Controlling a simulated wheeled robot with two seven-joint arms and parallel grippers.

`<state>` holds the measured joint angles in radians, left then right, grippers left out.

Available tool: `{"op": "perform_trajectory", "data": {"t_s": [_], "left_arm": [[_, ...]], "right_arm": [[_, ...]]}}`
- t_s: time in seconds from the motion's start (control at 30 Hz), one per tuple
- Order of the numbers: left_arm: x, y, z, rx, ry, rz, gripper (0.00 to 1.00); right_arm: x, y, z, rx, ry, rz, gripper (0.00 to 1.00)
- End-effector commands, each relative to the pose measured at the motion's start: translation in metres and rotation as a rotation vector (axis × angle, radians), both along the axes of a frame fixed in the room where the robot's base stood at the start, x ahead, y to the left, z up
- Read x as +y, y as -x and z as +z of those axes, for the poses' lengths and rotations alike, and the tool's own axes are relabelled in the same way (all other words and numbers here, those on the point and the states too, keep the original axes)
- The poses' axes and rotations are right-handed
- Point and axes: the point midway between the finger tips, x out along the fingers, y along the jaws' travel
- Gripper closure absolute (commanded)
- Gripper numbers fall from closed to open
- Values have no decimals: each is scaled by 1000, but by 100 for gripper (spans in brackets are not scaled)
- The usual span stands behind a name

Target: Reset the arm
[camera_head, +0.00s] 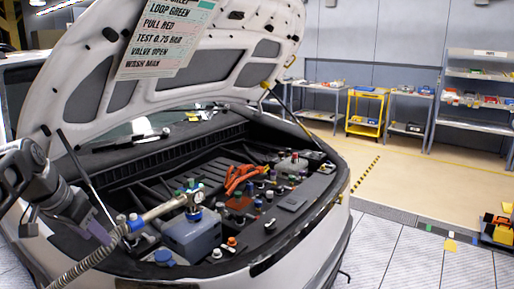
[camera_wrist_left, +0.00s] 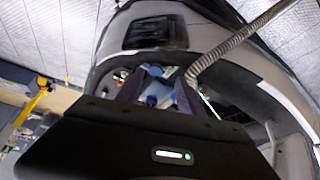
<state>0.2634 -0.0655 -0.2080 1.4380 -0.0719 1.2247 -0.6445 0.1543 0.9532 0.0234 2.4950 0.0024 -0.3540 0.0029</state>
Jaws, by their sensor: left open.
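My left arm comes in from the left in the camera_head view, and my left gripper (camera_head: 108,228) is over the front left edge of the open engine bay. It is close to the left end of a metal fill tool (camera_head: 165,208) with a blue part and a round gauge (camera_head: 196,197). In the left wrist view my left gripper (camera_wrist_left: 158,92) has its two dark fingers apart. A blue part (camera_wrist_left: 156,94) shows between or beyond them; I cannot tell whether they touch it. My right gripper is not in view.
A ribbed hose (camera_head: 85,264) runs from the tool past my gripper. The raised hood (camera_head: 215,65) hangs overhead with a printed sheet (camera_head: 168,38). A grey-blue box (camera_head: 192,238), several caps and orange cables fill the bay. A yellow cart (camera_head: 366,110) and shelves stand far behind.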

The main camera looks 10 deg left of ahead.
Motion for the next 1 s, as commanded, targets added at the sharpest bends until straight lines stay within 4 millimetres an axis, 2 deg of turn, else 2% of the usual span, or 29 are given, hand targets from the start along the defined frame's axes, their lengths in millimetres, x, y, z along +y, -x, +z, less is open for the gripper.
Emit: {"op": "perform_trajectory", "data": {"t_s": [0.27, 0.37, 0.47, 0.57, 0.67, 0.77, 0.8, 0.87, 1.0], "left_arm": [[9, -35, -6, -128, -8, 120, 55], [5, -55, -22, -171, 5, 165, 55], [-7, -79, -52, -202, 26, 203, 55], [-26, -101, -91, -218, 58, 234, 55], [-57, -119, -145, -219, 101, 260, 55], [-101, -126, -211, -199, 154, 280, 55], [-119, -125, -237, -188, 174, 288, 55], [-147, -119, -276, -165, 205, 296, 55], [-215, -84, -357, -90, 273, 308, 55]], "right_arm": [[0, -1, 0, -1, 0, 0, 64], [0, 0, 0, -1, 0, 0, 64], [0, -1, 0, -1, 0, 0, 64], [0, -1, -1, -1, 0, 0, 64], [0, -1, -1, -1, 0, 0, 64], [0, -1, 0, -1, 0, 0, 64], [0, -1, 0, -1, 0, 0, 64], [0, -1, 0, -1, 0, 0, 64], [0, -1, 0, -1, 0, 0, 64]]}}
